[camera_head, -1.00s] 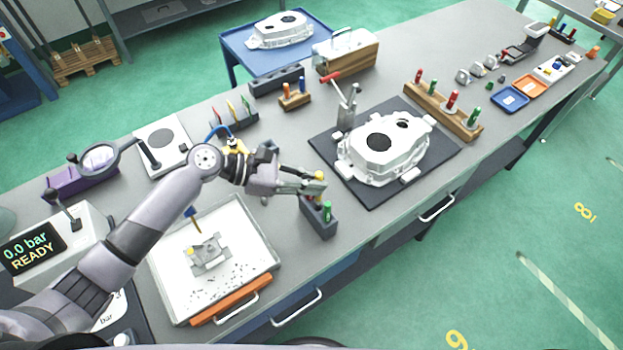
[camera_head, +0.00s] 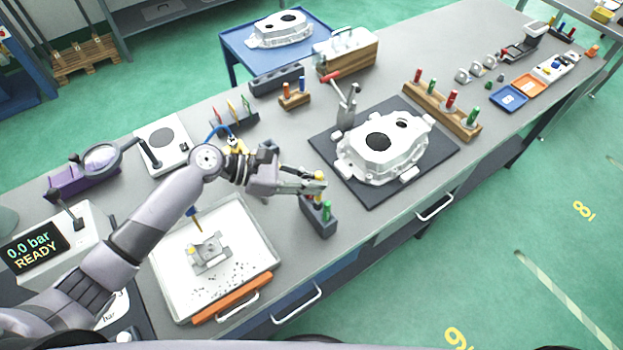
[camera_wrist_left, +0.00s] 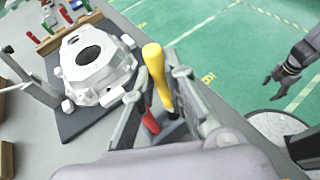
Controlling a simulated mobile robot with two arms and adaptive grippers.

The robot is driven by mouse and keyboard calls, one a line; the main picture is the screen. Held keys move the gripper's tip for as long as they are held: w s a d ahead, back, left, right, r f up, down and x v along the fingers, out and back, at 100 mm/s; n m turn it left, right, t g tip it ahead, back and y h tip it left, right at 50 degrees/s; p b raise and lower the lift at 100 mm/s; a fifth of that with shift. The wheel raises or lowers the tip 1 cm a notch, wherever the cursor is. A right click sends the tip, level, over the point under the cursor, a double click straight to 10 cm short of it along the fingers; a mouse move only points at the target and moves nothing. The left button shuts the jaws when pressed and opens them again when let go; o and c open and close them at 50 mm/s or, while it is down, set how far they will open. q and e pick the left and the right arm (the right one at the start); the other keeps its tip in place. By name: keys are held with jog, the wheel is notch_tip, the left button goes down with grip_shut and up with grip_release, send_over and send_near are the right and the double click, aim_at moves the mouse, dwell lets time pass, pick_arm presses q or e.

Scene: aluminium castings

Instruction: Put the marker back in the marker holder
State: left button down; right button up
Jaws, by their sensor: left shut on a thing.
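The yellow marker (camera_wrist_left: 158,75) is gripped upright between the fingers of my left gripper (camera_wrist_left: 165,112). In the head view the marker (camera_head: 319,177) shows at the fingertips of my left gripper (camera_head: 318,187), directly above the dark grey marker holder (camera_head: 321,226). A green marker (camera_head: 326,211) stands in the holder. A red marker (camera_wrist_left: 150,121) shows beside the yellow one in the wrist view. The gripper hides the yellow marker's lower end, so I cannot tell whether it is inside a hole. My right gripper (camera_wrist_left: 273,93) hangs empty with fingers apart beyond the bench edge.
A white casting (camera_head: 383,148) lies on a dark mat (camera_head: 440,158) right of the holder. A white tray (camera_head: 259,262) with a small part stands to the left. A red-handled clamp (camera_head: 346,105) stands behind. The bench front near the holder is clear.

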pick_arm(q)
jog(key=shift+p, duration=0.45)
jog(key=shift+f+b, duration=1.55)
jog(key=shift+f, duration=1.25)
jog(key=shift+s+d+f+b, duration=0.15)
jog(key=shift+f+b, duration=0.3)
jog(key=shift+f, duration=0.4)
jog(key=c, duration=1.5)
grip_release()
jog(key=shift+c, duration=0.2)
jog(key=shift+a, duration=0.2)
